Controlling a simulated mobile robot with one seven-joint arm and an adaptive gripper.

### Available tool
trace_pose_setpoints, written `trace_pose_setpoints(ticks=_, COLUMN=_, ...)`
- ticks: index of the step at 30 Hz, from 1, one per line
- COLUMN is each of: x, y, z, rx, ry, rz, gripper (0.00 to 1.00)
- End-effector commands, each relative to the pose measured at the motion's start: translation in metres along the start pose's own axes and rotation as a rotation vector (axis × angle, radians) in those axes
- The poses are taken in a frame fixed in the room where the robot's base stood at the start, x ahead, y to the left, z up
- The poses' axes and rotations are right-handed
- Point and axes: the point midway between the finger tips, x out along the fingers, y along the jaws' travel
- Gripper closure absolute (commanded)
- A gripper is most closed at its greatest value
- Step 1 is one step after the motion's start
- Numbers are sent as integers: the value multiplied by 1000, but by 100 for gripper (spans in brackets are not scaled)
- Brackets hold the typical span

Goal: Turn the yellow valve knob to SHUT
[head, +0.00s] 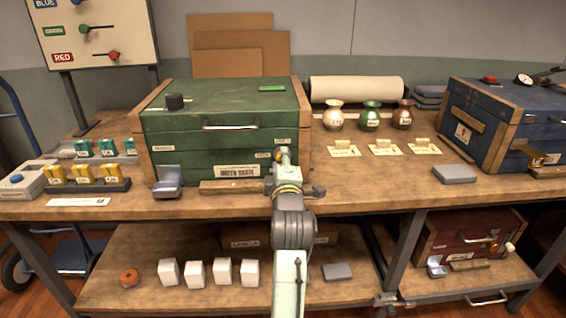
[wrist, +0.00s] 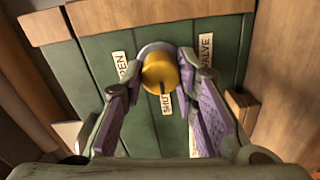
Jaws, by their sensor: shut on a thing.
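The yellow valve knob (wrist: 160,70) is on the green chest's front, between the fingers of my gripper (wrist: 166,78) in the wrist view. My gripper is shut on it. A dark mark on the knob's face lies on the side toward the SHUT label (wrist: 166,103). The OPEN label (wrist: 126,68) is to its left and the VALVE label (wrist: 205,52) to its right. In the head view, my gripper (head: 284,163) reaches the right part of the green chest's (head: 215,141) front. It hides most of the knob there.
A small grey tray (head: 167,190) and a wooden bar (head: 230,187) sit before the chest. Vases (head: 370,116) and tags stand to its right, with a blue chest (head: 500,115) beyond. Bare bench top lies at the front right (head: 385,185).

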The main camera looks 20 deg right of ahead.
Motion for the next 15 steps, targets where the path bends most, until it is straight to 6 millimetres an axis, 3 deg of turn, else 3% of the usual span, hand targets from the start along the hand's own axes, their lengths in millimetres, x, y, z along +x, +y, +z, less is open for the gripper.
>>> trace_pose_setpoints(ticks=12, x=0, y=0, z=-1, rx=-6, ry=1, rz=-1, gripper=100)
trace_pose_setpoints(ticks=13, x=0, y=0, z=-1, rx=-6, ry=1, rz=-1, gripper=71)
trace_pose_setpoints(ticks=15, x=0, y=0, z=-1, rx=-5, ry=1, rz=-1, gripper=66)
